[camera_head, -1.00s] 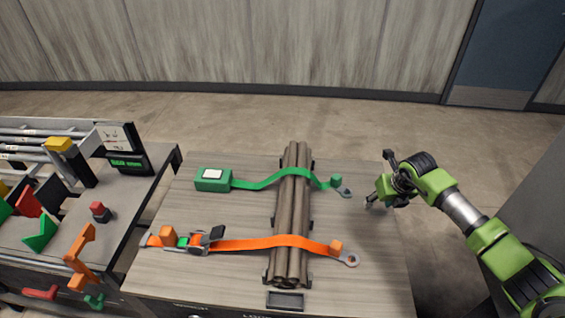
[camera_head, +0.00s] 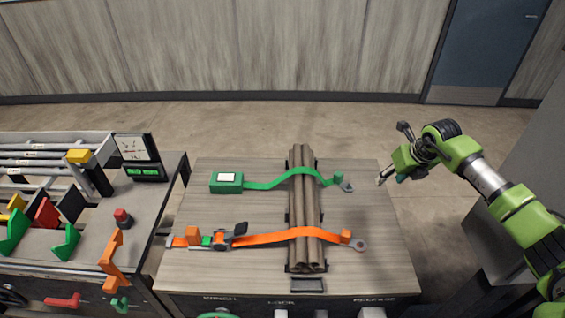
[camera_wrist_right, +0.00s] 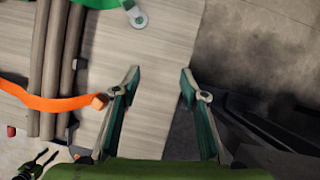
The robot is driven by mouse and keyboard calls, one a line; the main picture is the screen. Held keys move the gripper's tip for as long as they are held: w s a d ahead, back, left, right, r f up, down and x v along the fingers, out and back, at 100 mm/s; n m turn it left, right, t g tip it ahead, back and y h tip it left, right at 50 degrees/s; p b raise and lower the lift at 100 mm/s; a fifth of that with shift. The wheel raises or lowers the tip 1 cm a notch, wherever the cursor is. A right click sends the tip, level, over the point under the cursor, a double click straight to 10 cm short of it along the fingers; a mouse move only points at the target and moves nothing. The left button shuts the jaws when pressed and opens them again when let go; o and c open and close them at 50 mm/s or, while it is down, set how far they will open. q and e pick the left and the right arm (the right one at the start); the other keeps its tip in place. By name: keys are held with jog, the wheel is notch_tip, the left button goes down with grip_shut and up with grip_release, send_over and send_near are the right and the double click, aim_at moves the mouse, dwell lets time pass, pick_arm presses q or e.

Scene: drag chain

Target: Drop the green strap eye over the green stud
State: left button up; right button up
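The green strap (camera_head: 285,177) runs from a green box (camera_head: 227,182) over a bundle of brown bars. Its metal eye (camera_head: 348,187) is at the right end, beside a small green block (camera_head: 339,178). In the right wrist view the eye (camera_wrist_right: 138,19) shows at the top, ahead and left of the fingers. I cannot tell whether a stud is inside the eye. My right gripper (camera_head: 381,180) is right of the eye, apart from it, at the table's right edge. In the right wrist view its fingers (camera_wrist_right: 160,85) are wide apart and empty. My left gripper is not in view.
An orange strap (camera_head: 275,238) crosses the bar bundle (camera_head: 304,215) nearer to me and ends in another eye (camera_head: 360,245). A bench (camera_head: 150,200) with coloured levers stands at the left. The tabletop (camera_head: 380,270) is clear at the front right.

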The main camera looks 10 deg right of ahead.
jog(key=w+a+t+y, duration=0.3)
jog(key=a+y, duration=0.3)
jog(key=a, duration=1.2)
jog(key=a+r+m+t+y, duration=0.4)
jog(key=a+r, duration=0.5)
jog(key=a, duration=0.3)
jog(key=shift+s+r+m+t+y, duration=0.35)
jog(key=shift+t+y, duration=0.15)
jog(key=shift+t, duration=0.1)
jog(key=shift+a+r, duration=0.1)
jog(key=shift+a, duration=0.05)
